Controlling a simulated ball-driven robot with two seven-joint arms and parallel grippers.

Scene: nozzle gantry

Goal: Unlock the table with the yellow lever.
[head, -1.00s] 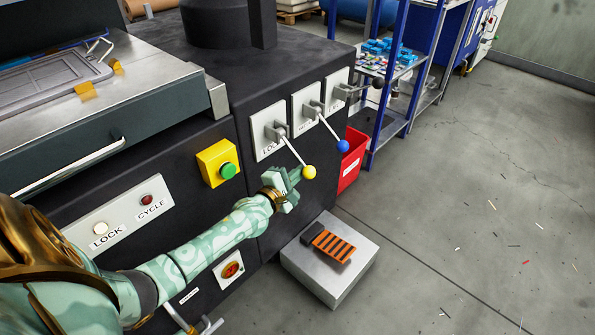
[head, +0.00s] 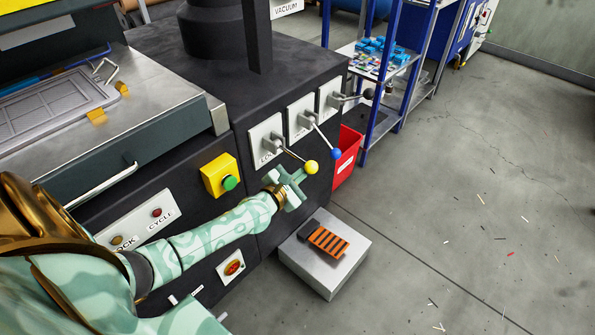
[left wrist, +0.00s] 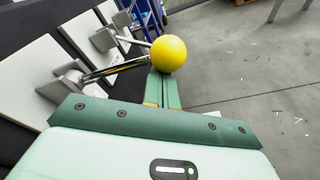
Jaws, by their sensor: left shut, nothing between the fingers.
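The yellow lever (head: 294,156) comes out of the left wall plate (head: 262,133) on the black machine side and ends in a yellow ball knob (head: 311,167). My left gripper (head: 302,178) is shut and empty just below the knob. In the left wrist view the yellow knob (left wrist: 168,54) is at the tips of the shut fingers (left wrist: 161,88); whether they touch is unclear. The LOCK lamp (head: 117,240) looks dim. The table (head: 160,95) is at the left, partly cut off. My right gripper is not seen.
The blue-knobbed lever (head: 336,154) and black-knobbed lever (head: 368,94) are close on the right. A yellow box with a green button (head: 230,183) is to the left. A metal block with an orange-striped pedal (head: 328,241) stands below. The floor at right is open.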

